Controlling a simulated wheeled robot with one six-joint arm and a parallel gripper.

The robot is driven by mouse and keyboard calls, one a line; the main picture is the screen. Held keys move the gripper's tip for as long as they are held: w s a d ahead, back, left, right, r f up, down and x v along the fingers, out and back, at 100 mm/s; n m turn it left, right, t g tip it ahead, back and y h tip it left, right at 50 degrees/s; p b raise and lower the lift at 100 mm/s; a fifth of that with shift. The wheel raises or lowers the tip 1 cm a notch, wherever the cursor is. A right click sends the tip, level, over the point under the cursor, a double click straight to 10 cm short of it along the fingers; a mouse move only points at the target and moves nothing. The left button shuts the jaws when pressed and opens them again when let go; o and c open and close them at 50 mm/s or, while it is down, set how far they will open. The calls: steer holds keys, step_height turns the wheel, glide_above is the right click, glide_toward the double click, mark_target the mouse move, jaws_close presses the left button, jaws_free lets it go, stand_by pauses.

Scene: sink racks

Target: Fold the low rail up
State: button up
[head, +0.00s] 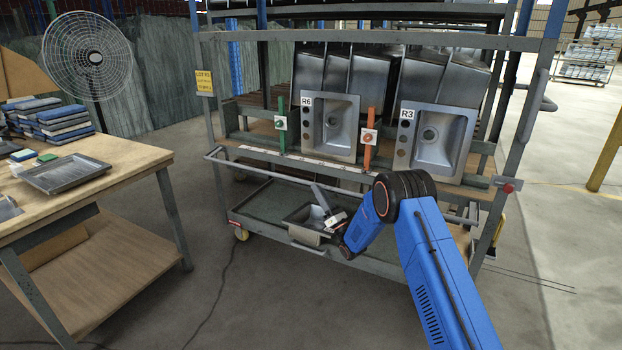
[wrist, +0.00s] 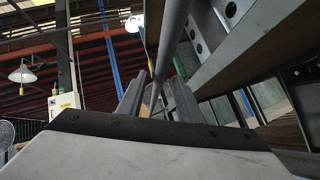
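The low rail (head: 262,172) is a thin grey bar along the front of the sink rack, below the shelf edge. It stands out from the rack on a bent left end (head: 211,155). My arm hides part of its right side. My gripper (head: 316,188) reaches up from below, its fingers close to the middle of the rail. In the wrist view, two grey fingers of my gripper (wrist: 157,98) stand apart with a gap between them. A round grey bar, apparently the rail (wrist: 172,42), runs lengthwise above and beyond that gap. I cannot tell whether the fingers touch it.
Sinks R6 (head: 330,125) and R3 (head: 434,140) stand on the shelf, with a green post (head: 281,128) and an orange post (head: 369,140). A workbench (head: 120,160) is at left.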

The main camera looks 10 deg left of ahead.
steer(key=x, duration=0.6)
steer(key=shift+w+a+r, duration=0.2)
steer(key=shift+a+r, duration=0.05)
jaws_close()
